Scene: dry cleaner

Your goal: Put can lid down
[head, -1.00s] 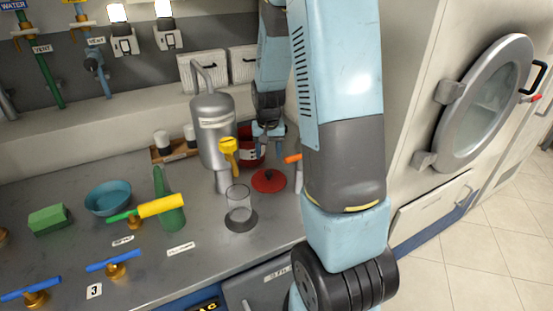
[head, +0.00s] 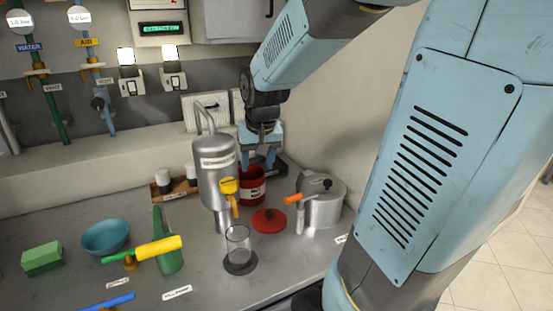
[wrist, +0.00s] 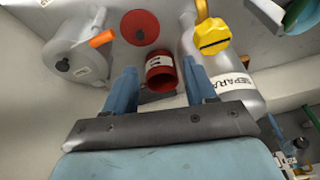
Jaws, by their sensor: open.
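The red can lid (head: 269,220) lies flat on the grey counter in the head view, in front of the red can; it also shows at the top of the wrist view (wrist: 140,27). The red can (head: 252,185) with a white label stands upright; the wrist view (wrist: 161,74) shows its open mouth. My gripper (head: 258,163) is open and empty, above the can in the head view. In the wrist view its two blue fingers (wrist: 160,80) are spread on either side of the can. The lid is apart from the fingers.
A silver separator tank (head: 214,165) with a yellow valve handle (head: 229,186) stands left of the can. A silver pot (head: 322,202) with an orange handle (head: 293,198) stands to the right. A glass beaker (head: 238,241) stands in front. The wall is close behind.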

